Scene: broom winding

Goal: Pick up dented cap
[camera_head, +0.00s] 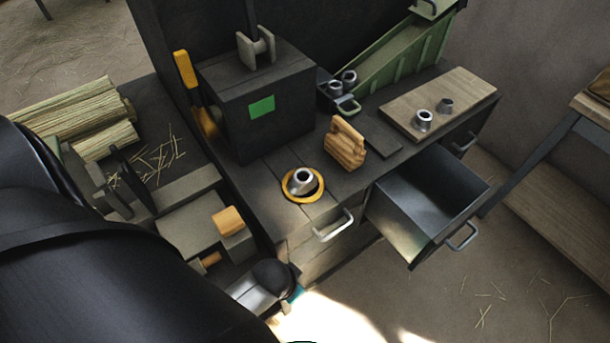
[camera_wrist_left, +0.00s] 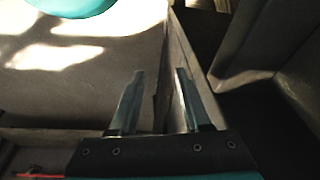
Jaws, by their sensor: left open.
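Several grey metal caps show in the head view, and I cannot tell which one is dented. One cap (camera_head: 303,180) sits in a yellow ring (camera_head: 289,193) on the bench top. Two more caps (camera_head: 348,79) stand close together in a dark holder. My left gripper (camera_wrist_left: 160,74) is open and empty in the left wrist view, with no cap near its fingers. In the head view its arm is low, in front of the bench; the fingers cannot be made out. My right gripper is not in view.
An open drawer (camera_head: 428,201) juts from the bench front. A wooden block (camera_head: 345,143) stands between the ring and the wooden board (camera_head: 470,92). A black box (camera_head: 262,100) and a green sloped tray (camera_head: 405,62) stand behind. Straw bundles (camera_head: 70,108) lie left.

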